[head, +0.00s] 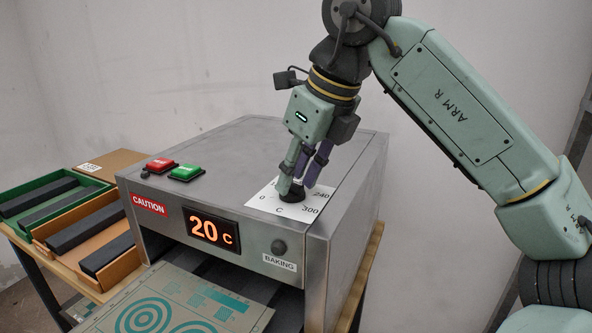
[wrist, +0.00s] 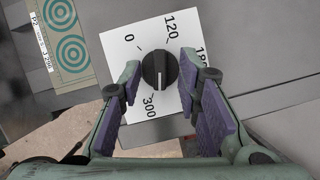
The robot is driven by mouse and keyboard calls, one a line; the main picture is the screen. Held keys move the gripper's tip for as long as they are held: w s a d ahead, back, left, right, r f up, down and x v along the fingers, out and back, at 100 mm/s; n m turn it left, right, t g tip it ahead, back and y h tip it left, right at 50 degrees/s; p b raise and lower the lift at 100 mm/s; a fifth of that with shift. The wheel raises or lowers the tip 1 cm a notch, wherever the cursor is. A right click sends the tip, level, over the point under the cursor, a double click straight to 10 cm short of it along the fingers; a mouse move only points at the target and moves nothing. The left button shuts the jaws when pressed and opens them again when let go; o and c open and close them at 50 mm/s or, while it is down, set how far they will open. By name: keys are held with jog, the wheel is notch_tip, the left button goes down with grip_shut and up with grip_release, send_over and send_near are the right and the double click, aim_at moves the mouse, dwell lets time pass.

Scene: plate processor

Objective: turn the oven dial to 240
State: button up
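The black oven dial (wrist: 160,69) sits on a white scale card on top of the oven. In the wrist view its white mark points down, close to the 300 label; 0, 120 and part of 180 also show. In the head view the dial (head: 292,193) is partly hidden by my fingers, and 240 and 300 are readable on the card (head: 272,200). My gripper (head: 298,186) is lowered from above. In the wrist view my gripper (wrist: 160,73) has one finger on each side of the dial, with narrow gaps seeming to show. The oven display (head: 211,229) reads 20 C.
The red button (head: 161,165) and green button (head: 187,172) are at the oven's left top. A patterned plate (head: 180,302) lies in front of the oven opening. Green (head: 22,192) and orange (head: 72,227) trays with dark blocks stand on the left.

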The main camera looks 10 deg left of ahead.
jog(key=shift+a+f, duration=0.1)
jog(key=shift+f, duration=0.1)
grip_shut()
dwell(0.3)
